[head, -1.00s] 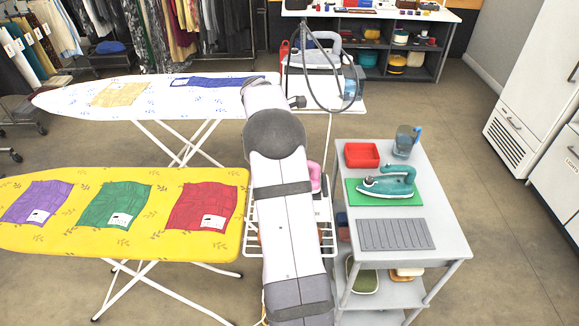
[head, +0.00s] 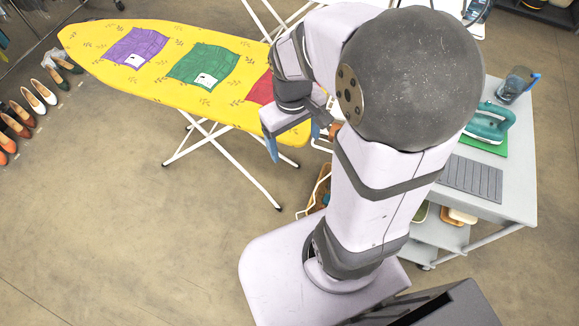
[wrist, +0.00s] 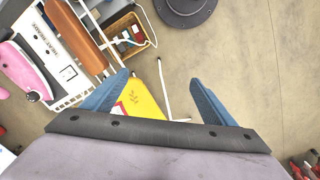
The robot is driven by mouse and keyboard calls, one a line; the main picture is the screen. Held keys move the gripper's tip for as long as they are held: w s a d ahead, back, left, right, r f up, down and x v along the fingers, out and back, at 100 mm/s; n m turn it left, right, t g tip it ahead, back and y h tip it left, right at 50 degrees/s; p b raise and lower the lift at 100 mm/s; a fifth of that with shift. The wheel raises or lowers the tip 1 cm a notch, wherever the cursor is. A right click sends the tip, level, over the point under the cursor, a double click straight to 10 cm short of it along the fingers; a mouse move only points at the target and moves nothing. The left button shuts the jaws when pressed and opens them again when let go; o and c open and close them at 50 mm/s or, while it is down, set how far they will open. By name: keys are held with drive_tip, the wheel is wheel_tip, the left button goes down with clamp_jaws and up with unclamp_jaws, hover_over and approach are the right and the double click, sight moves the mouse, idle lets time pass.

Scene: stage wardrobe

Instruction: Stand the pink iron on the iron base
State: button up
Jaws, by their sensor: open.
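The pink iron (wrist: 28,72) is at the left edge of the wrist view, partly cut off. It appears to lie on or against the white wire rack (wrist: 82,95); their exact contact is unclear. In the head view my arm hides the iron. A grey ribbed plate (head: 470,178), perhaps the iron base, lies on the grey cart. My gripper (head: 293,140) is over the near end of the yellow ironing board (head: 220,105). In the wrist view my gripper (wrist: 158,78) is open and empty, with the pink iron off to its left.
A teal iron (head: 489,122) stands on a green mat beside the ribbed plate, with a blue-handled jug (head: 516,84) behind. A brown padded bar (wrist: 76,36) and a basket (wrist: 122,38) are near the rack. Open floor (head: 130,220) lies left.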

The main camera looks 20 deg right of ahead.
drive_tip(key=s+a+f+m, duration=0.1)
drive_tip(key=s+a, duration=0.3)
drive_tip(key=s, duration=0.1)
drive_tip(key=shift+s+f+m+y, duration=0.3)
drive_tip(key=shift+f, duration=0.05)
drive_tip(key=shift+f, duration=0.1)
wheel_tip(320, 180, down, 13)
drive_tip(key=b, duration=1.2)
drive_tip(key=shift+r+b, duration=0.2)
drive_tip(key=shift+b, duration=0.2)
